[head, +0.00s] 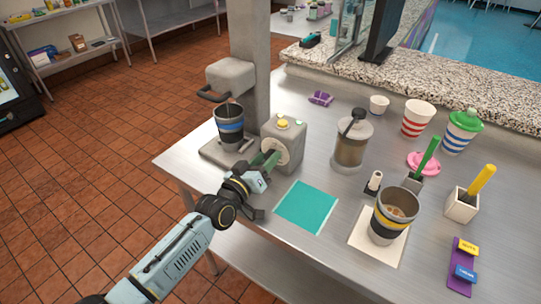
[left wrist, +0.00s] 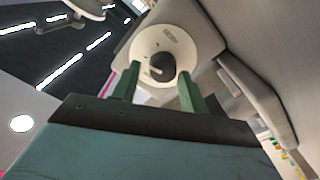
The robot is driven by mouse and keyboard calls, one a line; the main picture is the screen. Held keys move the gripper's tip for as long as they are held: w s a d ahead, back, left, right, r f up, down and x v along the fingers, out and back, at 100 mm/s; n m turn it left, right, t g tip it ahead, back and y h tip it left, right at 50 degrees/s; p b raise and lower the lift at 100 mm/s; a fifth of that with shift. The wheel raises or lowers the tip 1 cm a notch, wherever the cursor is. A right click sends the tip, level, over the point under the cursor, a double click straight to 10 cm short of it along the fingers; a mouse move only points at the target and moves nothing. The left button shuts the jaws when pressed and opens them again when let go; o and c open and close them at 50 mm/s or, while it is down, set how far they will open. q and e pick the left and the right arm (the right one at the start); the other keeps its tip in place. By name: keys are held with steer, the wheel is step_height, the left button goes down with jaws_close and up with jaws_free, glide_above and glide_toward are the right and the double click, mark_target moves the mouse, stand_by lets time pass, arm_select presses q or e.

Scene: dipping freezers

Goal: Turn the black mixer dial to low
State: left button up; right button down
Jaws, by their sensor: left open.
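My right gripper is out of view.
A blue-striped cup (head: 230,122) stands under the mixer head (head: 230,75), left of the box. A lidded canister (head: 351,145) stands right of it. A teal mat (head: 306,206) lies bare in front. A striped cup (head: 393,213) stands on a pale mat farther right.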

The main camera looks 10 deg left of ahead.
arm_select(q)
steer(key=shift+s+f+p, duration=0.35)
steer(key=shift+s+f, duration=0.15)
steer(key=shift+f, duration=0.15)
steer(key=shift+r+p+v, duration=0.2)
steer(key=shift+p+v, duration=0.55)
steer(key=shift+v, duration=0.8)
steer(key=shift+r+p+v, duration=0.2)
steer(key=shift+p+v, duration=0.5)
steer(key=shift+v, duration=0.8)
steer(key=shift+a, duration=0.1)
